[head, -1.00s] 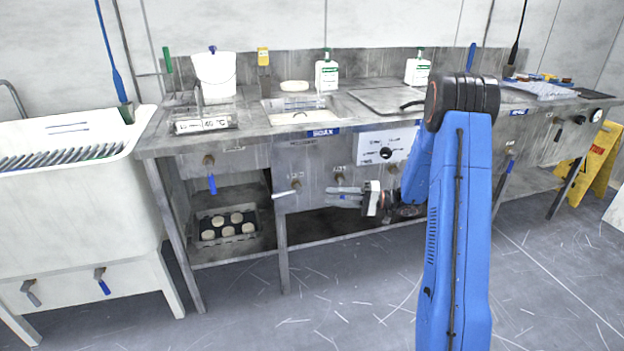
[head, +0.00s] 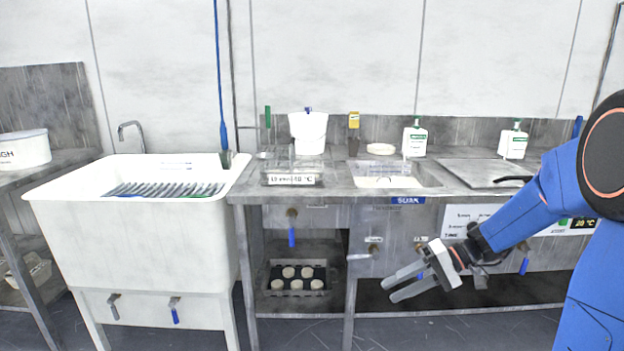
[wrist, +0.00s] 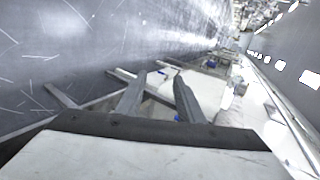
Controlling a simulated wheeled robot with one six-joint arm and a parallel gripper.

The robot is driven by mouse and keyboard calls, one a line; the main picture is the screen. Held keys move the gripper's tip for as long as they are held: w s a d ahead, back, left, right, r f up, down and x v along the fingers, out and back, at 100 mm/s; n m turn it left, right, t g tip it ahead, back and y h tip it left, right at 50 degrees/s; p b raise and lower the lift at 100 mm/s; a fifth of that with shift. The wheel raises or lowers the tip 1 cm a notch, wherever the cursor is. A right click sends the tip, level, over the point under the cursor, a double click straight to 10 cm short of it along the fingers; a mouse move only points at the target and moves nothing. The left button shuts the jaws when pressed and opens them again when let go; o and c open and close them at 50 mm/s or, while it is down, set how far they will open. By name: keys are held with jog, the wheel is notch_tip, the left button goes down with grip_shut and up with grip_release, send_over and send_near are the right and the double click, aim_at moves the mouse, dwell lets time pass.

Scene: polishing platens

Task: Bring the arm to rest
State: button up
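My gripper (head: 389,289) is in the head view in front of the steel bench, beside its lower front and below the "SOAK" label. Its two grey fingers point left and stand apart with nothing between them. In the wrist view my gripper (wrist: 158,86) also shows spread, empty fingers. My blue arm comes in from the right edge of the head view, bent, with the forearm reaching left and down. My wrist view is tilted on its side, with the scratched floor at left.
The steel bench (head: 330,199) holds a white bucket (head: 308,132), bottles and a soak basin (head: 385,181). A tray of pale discs (head: 297,285) sits on its lower shelf. A white sink (head: 140,240) with a rack of dark plates stands left. Blue-handled valves stick out in front.

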jog(key=s+d+r+t+h, duration=0.1)
jog(key=s+h, duration=0.3)
jog(key=s, duration=0.4)
jog(key=s+d+r+t+h, duration=0.2)
jog(key=s+d+h, duration=0.1)
jog(key=s, duration=0.5)
jog(key=s+d+r+t+h, duration=0.1)
jog(key=s+d+t+h, duration=0.1)
jog(key=s, duration=0.6)
jog(key=shift+s+d+r+m+h, duration=0.3)
jog(key=shift+d+h, duration=0.25)
jog(key=shift+h, duration=0.75)
dwell(4.3)
